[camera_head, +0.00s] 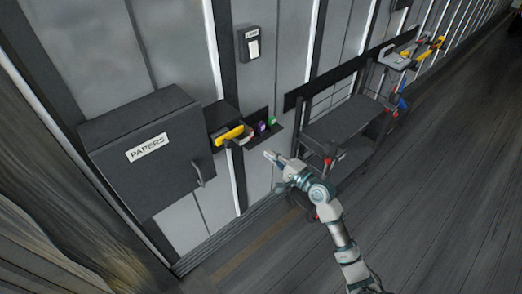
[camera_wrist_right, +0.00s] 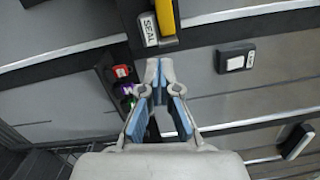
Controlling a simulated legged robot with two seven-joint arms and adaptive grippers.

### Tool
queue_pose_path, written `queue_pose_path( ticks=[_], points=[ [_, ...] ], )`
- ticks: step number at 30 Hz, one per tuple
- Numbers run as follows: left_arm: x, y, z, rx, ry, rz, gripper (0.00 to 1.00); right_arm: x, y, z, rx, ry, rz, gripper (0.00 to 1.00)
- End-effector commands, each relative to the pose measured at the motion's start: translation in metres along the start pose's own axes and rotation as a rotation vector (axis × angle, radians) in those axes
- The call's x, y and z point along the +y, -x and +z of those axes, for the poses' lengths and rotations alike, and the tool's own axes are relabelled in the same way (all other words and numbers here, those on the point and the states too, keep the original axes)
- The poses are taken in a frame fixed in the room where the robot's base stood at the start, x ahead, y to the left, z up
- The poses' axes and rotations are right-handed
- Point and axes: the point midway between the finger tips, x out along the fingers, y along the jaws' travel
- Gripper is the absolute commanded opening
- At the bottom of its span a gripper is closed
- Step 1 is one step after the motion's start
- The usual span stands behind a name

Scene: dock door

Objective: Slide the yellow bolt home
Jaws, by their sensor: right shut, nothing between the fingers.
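The yellow bolt (camera_head: 229,134) lies on a dark housing on the wall, just right of the grey PAPERS box. In the right wrist view its yellow bar (camera_wrist_right: 163,16) shows at the top edge, beside a white SEAL label (camera_wrist_right: 149,29); the upper part is cut off. My right gripper (camera_head: 270,156) is to the right of the bolt and lower in the picture, apart from it. In the wrist view the right gripper (camera_wrist_right: 158,64) points toward the bolt's near end, with its fingertips together and nothing between them. My left gripper is not in view.
The PAPERS box (camera_head: 150,150) with a handle sticks out from the wall. A small shelf (camera_head: 263,131) holds small coloured items beside the bolt. A switch plate (camera_head: 252,45) is above. A dark cart (camera_head: 345,123) stands to the right. The floor at right is clear.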

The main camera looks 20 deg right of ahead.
Motion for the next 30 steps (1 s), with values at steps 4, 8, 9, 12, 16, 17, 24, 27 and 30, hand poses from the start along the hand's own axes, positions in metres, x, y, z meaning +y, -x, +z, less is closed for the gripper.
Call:
queue_pose_path(
  ticks=[4, 8, 9, 12, 16, 17, 24, 27, 30],
  points=[
    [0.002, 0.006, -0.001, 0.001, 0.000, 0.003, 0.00, -0.004, -0.030, 0.005, -0.003, 0.000, -0.003, 0.00],
    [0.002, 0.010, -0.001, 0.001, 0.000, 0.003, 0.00, -0.004, -0.059, 0.006, -0.002, 0.002, -0.002, 0.00],
    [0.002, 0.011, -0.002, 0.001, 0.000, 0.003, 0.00, -0.004, -0.068, 0.006, -0.003, 0.002, -0.001, 0.00],
    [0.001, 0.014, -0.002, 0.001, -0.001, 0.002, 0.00, -0.003, -0.087, 0.004, -0.002, 0.001, -0.001, 0.00],
    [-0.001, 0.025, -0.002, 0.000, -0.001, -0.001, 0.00, -0.004, -0.092, 0.021, -0.004, -0.002, -0.002, 0.00],
    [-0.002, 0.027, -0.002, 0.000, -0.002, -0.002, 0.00, -0.004, -0.092, 0.024, -0.003, -0.002, -0.002, 0.00],
    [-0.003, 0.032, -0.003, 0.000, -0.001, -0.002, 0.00, -0.001, -0.096, 0.038, -0.001, -0.001, -0.002, 0.00],
    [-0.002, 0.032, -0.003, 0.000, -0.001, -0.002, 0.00, -0.001, -0.097, 0.039, -0.001, 0.000, -0.001, 0.00],
    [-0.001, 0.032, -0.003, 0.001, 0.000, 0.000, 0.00, 0.000, -0.097, 0.041, -0.002, 0.000, -0.001, 0.00]
  ],
)
